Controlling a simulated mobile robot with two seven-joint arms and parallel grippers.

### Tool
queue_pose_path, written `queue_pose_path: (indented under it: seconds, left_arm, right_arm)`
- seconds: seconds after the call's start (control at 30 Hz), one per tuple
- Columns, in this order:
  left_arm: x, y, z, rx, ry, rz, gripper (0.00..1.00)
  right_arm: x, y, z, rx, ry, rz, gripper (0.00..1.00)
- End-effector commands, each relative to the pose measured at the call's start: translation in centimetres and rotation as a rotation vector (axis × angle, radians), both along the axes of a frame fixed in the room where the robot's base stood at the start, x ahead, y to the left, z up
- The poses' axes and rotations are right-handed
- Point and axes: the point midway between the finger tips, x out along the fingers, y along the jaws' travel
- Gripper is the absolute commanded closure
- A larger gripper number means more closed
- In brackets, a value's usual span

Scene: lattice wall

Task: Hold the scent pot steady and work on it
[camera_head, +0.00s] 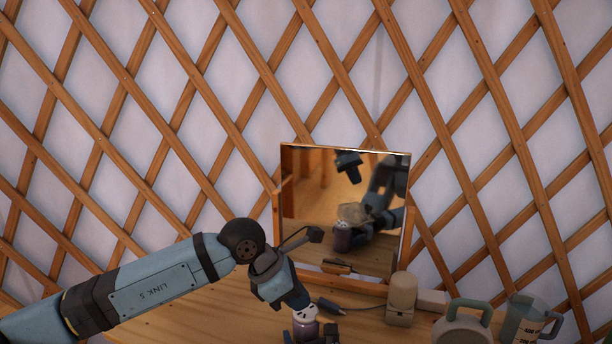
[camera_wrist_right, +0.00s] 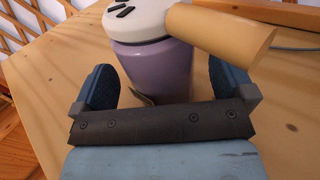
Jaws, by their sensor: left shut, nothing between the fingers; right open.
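The scent pot (camera_head: 306,328), purple with a white lid that has dark slots, stands upright at the bottom edge of the head view. It is larger in the right wrist view (camera_wrist_right: 150,65). My left gripper (camera_head: 300,303) points down at the lid, shut and empty; whether it touches the lid I cannot tell. My right gripper (camera_wrist_right: 170,88) is open, with one blue finger on each side of the pot's lower body. In the head view only its dark parts show around the pot's base, cut off by the frame.
A framed mirror (camera_head: 300,245) behind reflects the pot and my arms. A tan cylinder (camera_wrist_right: 222,38) overlaps the pot's upper right in the wrist view. A beige block-like object (camera_head: 401,292), a green-handled container (camera_head: 463,326) and a measuring jug (camera_head: 524,318) stand right on the wooden table (camera_head: 190,308).

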Motion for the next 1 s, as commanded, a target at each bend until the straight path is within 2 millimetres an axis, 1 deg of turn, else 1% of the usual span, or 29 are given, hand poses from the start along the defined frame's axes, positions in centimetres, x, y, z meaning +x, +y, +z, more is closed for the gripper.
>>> queue_pose_path:
  seconds: [0.27,1.0]
  left_arm:
    - [0.0,0.0,0.2,0.000,0.000,0.000,1.00]
    - [0.0,0.0,2.0,0.000,0.000,0.000,1.00]
  right_arm:
    - [-0.2,-0.1,0.1,0.000,0.000,0.000,0.00]
    - [-3.7,-1.2,0.8,0.000,0.000,0.000,0.00]
